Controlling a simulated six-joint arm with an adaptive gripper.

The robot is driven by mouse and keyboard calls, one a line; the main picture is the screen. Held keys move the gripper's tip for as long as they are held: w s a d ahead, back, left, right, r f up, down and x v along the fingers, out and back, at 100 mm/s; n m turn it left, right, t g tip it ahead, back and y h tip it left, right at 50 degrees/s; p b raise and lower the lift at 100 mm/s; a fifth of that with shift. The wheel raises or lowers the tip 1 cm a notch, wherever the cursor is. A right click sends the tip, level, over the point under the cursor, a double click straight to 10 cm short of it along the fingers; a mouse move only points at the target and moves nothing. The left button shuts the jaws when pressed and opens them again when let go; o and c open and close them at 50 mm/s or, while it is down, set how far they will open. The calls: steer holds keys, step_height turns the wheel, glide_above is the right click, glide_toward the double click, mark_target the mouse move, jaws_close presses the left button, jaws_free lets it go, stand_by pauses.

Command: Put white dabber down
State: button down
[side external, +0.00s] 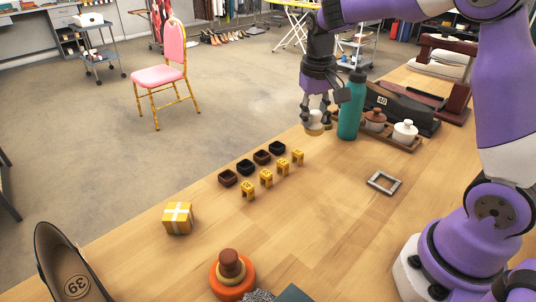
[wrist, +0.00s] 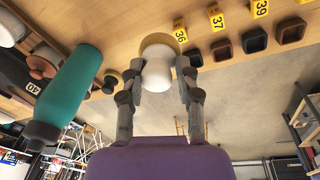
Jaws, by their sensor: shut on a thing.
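The white dabber, with a white handle and a round tan pad, is held between the fingers of my gripper. In the wrist view, my gripper (wrist: 158,82) is shut on the white handle (wrist: 157,72), and the tan pad (wrist: 160,41) faces the wooden table. In the side view, my gripper (side external: 315,118) points down near the far table edge, left of the teal bottle. The dabber's pad (side external: 314,131) shows just below the fingertips. I cannot tell whether it touches the table.
The teal bottle (side external: 351,106) stands close right of my gripper. A wooden tray (side external: 390,139) holds a brown piece (side external: 375,118) and a white piece (side external: 405,131). Dark square cups (side external: 245,167) and yellow number tags (side external: 266,178) stand nearer. A grey frame (side external: 384,183) lies on clear table.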

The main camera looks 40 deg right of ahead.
steer(key=d+f, duration=0.2)
steer(key=d, duration=0.1)
steer(key=d+f, duration=0.2)
steer(key=d, duration=0.1)
steer(key=d+f, duration=0.2)
steer(key=d, duration=0.1)
steer(key=shift+w+d, duration=0.2)
steer(key=shift+d, duration=0.15)
steer(key=shift+f, duration=1.9)
steer(key=shift+f, duration=0.15)
steer(key=c, duration=0.5)
jaws_free()
steer(key=shift+c, duration=0.2)
